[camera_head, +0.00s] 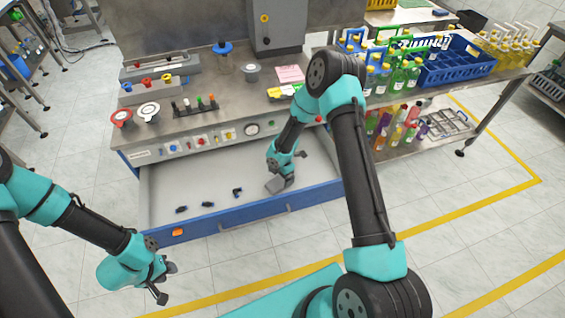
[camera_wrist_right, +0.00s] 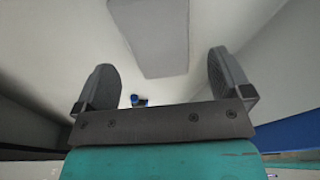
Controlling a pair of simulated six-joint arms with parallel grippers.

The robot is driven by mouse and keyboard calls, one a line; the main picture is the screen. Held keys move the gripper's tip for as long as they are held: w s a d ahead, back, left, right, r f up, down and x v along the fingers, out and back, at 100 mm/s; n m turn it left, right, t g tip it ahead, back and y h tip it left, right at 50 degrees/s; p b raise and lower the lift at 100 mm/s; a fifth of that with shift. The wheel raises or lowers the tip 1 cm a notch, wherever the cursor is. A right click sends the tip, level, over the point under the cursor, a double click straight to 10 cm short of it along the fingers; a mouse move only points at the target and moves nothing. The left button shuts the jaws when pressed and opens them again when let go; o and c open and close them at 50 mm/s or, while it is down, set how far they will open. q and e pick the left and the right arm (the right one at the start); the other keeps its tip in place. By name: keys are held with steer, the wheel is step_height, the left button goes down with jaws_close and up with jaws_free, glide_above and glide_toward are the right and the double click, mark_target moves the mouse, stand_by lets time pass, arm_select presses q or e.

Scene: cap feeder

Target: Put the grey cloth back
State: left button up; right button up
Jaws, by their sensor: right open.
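A flat grey rectangle, seemingly the grey cloth (camera_wrist_right: 150,35), lies on the light floor of the open drawer in the right wrist view. My right gripper (camera_wrist_right: 165,88) is open, its two fingers apart with nothing between them; the grey rectangle lies beyond the fingertips. In the head view my right gripper (camera_head: 281,183) is low inside the drawer's right part, and its arm hides part of the drawer. The open drawer (camera_head: 215,227) has a blue front. My left gripper (camera_head: 167,282) is empty in front of the drawer's left end, its fingers apart.
Several small black parts (camera_head: 208,204) lie on the drawer floor. Above the drawer, a metal worktop holds red and white caps (camera_head: 149,110), a grey cabinet (camera_head: 277,26) and a pink note (camera_head: 290,74). Blue crates (camera_head: 457,66) and several bottles stand at right.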

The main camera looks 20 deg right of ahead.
step_height(320, 180, up, 9)
steer(key=d, duration=0.1)
steer(key=shift+w+f, duration=0.15)
steer(key=shift+f, duration=0.05)
steer(key=shift+d, duration=0.1)
stand_by(1.3)
